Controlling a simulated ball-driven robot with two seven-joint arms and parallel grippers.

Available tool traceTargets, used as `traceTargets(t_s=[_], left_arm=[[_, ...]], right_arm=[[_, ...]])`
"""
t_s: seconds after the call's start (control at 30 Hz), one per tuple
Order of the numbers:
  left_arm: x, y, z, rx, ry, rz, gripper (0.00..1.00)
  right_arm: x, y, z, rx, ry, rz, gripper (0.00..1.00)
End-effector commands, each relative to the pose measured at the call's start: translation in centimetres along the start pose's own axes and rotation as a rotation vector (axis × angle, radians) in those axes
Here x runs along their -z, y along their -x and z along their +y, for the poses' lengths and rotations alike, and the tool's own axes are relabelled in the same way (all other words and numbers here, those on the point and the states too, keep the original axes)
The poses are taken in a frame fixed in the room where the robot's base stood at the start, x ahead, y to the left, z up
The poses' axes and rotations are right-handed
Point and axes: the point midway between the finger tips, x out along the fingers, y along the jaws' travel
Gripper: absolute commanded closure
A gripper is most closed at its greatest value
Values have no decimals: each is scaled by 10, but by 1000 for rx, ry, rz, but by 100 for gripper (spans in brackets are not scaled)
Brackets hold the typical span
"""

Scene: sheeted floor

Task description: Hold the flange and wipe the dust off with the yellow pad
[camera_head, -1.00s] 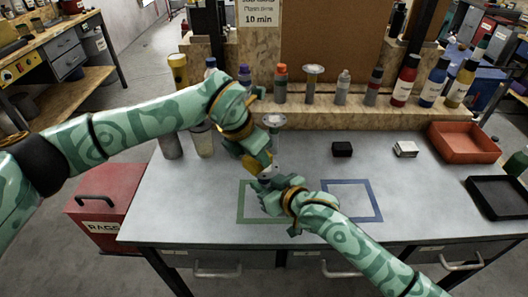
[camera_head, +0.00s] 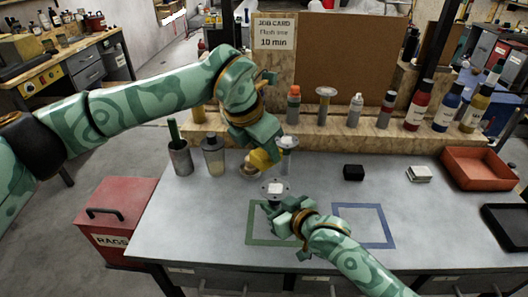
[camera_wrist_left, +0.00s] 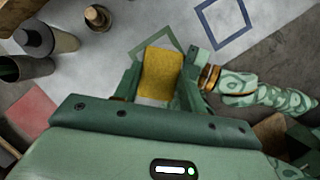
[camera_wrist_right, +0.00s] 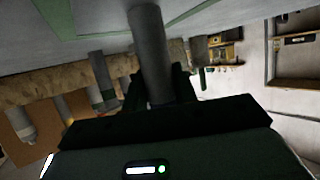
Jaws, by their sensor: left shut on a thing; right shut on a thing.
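My left gripper (camera_head: 264,146) is shut on the yellow pad (camera_head: 262,158). The pad fills the space between the fingers in the left wrist view (camera_wrist_left: 160,73). My right gripper (camera_head: 276,210) is shut on the grey stem of a flange (camera_wrist_right: 150,45). The fingers hide part of the stem.
Green (camera_head: 255,238) and blue (camera_head: 385,242) outlines mark the bench. A black block (camera_head: 353,172), a white stack (camera_head: 418,174) and a red tray (camera_head: 480,168) are right.

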Motion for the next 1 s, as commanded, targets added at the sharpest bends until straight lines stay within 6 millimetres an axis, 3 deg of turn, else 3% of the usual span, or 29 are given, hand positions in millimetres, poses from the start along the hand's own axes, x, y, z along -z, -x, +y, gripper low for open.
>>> traceTargets(t_s=[0.67,1.0], left_arm=[[2,1,-4,-1,-1,0,77],[8,-15,-5,0,1,1,77]], right_arm=[[0,0,0,0,0,0,100],[0,0,0,0,0,0,100]])
